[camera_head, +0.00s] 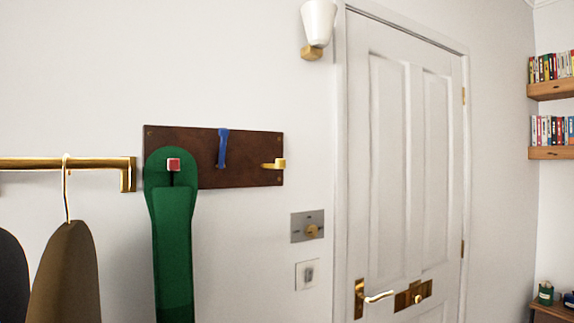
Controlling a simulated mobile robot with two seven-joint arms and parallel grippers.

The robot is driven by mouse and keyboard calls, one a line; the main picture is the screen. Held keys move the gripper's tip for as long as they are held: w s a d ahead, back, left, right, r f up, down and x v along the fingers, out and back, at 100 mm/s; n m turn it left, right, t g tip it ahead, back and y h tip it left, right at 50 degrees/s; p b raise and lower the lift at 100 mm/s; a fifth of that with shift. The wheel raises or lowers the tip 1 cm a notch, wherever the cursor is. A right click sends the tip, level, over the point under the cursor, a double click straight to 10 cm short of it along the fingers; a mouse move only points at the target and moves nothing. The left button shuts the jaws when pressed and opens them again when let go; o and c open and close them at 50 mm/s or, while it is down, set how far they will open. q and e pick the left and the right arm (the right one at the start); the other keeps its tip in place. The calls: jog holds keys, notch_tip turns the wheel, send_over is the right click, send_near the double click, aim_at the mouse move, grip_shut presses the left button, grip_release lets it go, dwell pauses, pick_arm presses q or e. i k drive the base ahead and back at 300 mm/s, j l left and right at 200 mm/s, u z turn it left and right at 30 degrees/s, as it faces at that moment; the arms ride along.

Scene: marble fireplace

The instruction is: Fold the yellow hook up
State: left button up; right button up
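The yellow hook (275,164) is at the right end of a dark brown wall board (205,142). It sticks out level from the board and ends in a short upturned tip. A blue hook (222,148) at the board's middle stands upright, close to the board. A red-tipped hook (173,165) at the left end holds a long green hanging thing (173,240), which covers the board's left part. Neither of my grippers is in view.
A brass rail (70,163) with clothes on a hanger (66,280) is at the left. A switch plate (307,226) is below right of the board. A white wall lamp (318,25) is above, and a white door (405,170) stands to the right.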

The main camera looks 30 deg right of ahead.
aim_at(281, 163)
jog(key=l, duration=0.95)
jog(key=i+l, duration=0.15)
jog(key=l, duration=0.75)
